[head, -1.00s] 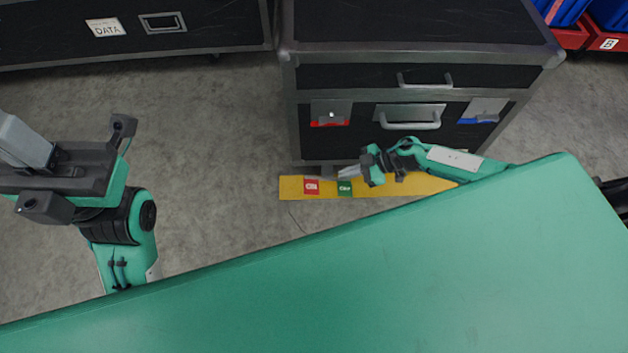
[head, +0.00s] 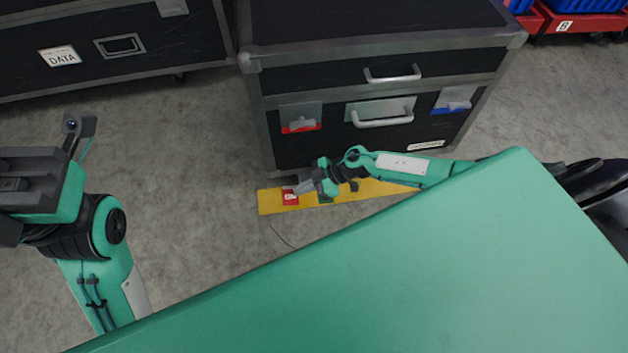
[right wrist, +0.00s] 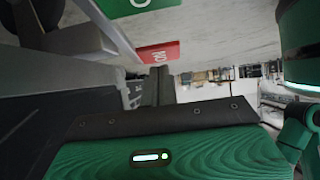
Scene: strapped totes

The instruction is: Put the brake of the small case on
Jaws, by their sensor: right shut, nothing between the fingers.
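The black case (head: 370,22) with grey edges stands at the top middle of the head view. A yellow bar (head: 270,203) lies low along its front. The bar carries a red ON label (head: 290,195) and a green label (head: 326,198), partly covered by my right gripper. My right gripper (head: 301,187) is shut and empty, its tips by the red label. I cannot tell whether they touch it. In the right wrist view the red label (right wrist: 158,52) is just beyond the fingers. My left gripper (head: 45,185) is at the left edge, partly cut off; its opening is unclear.
A long black case labelled DATA (head: 60,57) stands at the top left. Blue bins on a red base (head: 565,22) are at the top right. A green surface fills the lower right. Grey floor (head: 190,150) is clear between the cases and my left arm.

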